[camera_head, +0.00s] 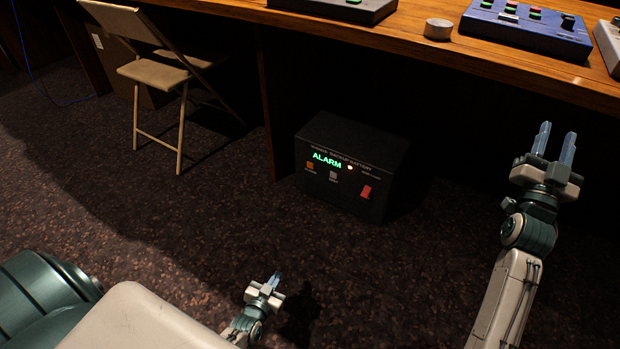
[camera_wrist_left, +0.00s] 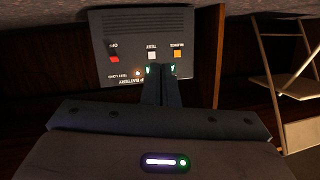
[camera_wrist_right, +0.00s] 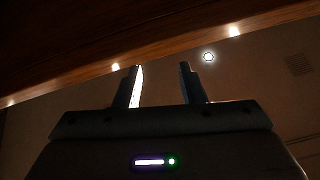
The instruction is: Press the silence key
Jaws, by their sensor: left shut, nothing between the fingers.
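A black battery box (camera_head: 350,165) stands on the carpet under the desk, with a lit green ALARM display (camera_head: 327,160) on its front. Below the display are an orange key (camera_head: 310,166), a grey key labelled TEST (camera_head: 333,175) and a red rocker switch (camera_head: 366,192). In the left wrist view the panel appears upside down, and the orange key (camera_wrist_left: 177,54), apparently labelled SILENCE, is right of the white TEST key (camera_wrist_left: 152,55). My left gripper (camera_head: 277,276) is shut and empty, in front of the box and apart from it; its fingers partly cover the display in the wrist view. My right gripper (camera_head: 556,142) is open and empty.
A wooden desk (camera_head: 400,45) runs above the box, carrying a blue mixer (camera_head: 525,35), a dark device (camera_head: 335,8) and a small round metal thing (camera_head: 438,29). A folding chair (camera_head: 155,75) stands at the left. The carpet before the box is clear.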

